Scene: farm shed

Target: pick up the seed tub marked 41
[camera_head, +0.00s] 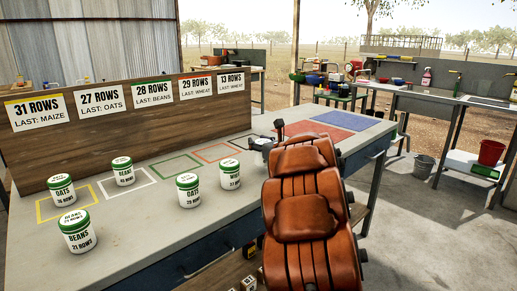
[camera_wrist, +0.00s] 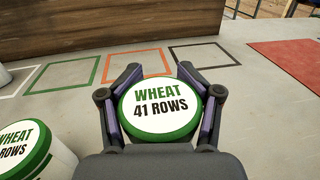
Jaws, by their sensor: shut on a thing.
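The seed tub marked WHEAT 41 ROWS (camera_wrist: 158,110) shows in the wrist view from above, with a white lid and a green rim. My gripper (camera_wrist: 160,72) has a finger on each side of it and is shut on it. I cannot tell whether its base touches the bench. In the head view my gripper (camera_head: 266,141) is partly hidden behind my arm, and I cannot make out the tub there. Another wheat tub (camera_wrist: 24,148) stands close by at the lower left of the wrist view; it also shows in the head view (camera_head: 230,174).
On the grey bench (camera_head: 140,255) stand several other tubs, including BEANS 21 ROWS (camera_head: 77,231) and an oats tub (camera_head: 188,190). Coloured outlines lie before a wooden board (camera_head: 130,110) with row signs. A red mat (camera_head: 320,138) and blue mat (camera_head: 343,124) are clear.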

